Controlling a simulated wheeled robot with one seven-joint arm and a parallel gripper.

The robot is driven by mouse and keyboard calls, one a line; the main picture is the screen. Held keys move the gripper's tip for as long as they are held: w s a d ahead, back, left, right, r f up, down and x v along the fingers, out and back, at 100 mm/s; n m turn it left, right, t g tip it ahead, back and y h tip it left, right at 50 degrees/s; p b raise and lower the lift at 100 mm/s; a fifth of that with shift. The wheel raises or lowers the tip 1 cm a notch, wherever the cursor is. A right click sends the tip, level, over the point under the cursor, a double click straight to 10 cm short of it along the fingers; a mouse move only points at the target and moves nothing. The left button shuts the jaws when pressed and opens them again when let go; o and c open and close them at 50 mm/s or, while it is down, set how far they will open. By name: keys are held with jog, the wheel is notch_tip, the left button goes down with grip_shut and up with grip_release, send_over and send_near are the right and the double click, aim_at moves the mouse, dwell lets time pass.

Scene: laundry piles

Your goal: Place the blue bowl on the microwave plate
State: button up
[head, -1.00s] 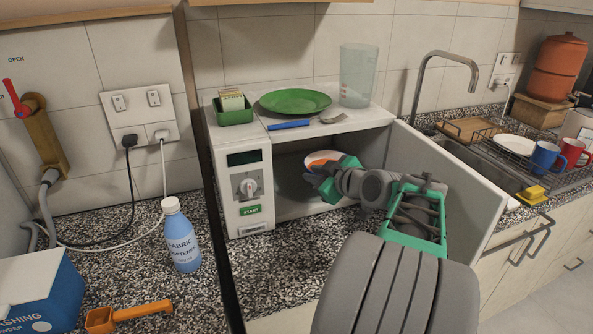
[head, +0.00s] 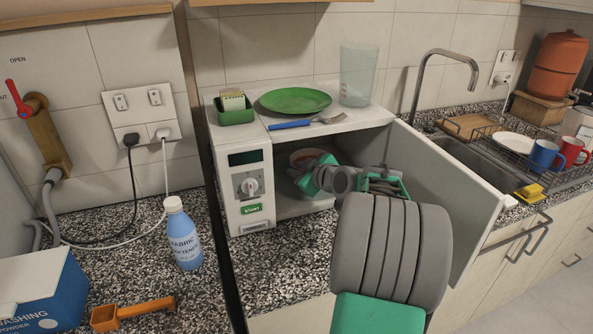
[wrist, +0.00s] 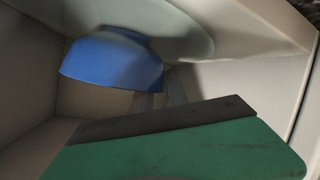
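The blue bowl (wrist: 110,62) is in the microwave (wrist: 250,85). In the wrist view its narrow foot is against the pale plate (wrist: 192,45), and the picture looks upside down, so the bowl appears to stand on the plate. In the head view a rounded dish, likely this bowl (head: 308,158), shows its brownish inside and pale rim behind my gripper (head: 318,180). One green finger with a grey pad fills the bottom of the wrist view, with a gap between it and the bowl. The other finger is out of that view. My gripper looks open.
The microwave's open door (head: 455,190) stands to the right of my arm. A softener bottle (head: 184,238) stands left.

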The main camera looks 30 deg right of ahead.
jog(key=o, duration=0.4)
jog(key=shift+r, duration=0.15)
jog(key=v, duration=1.2)
jog(key=shift+b, duration=0.45)
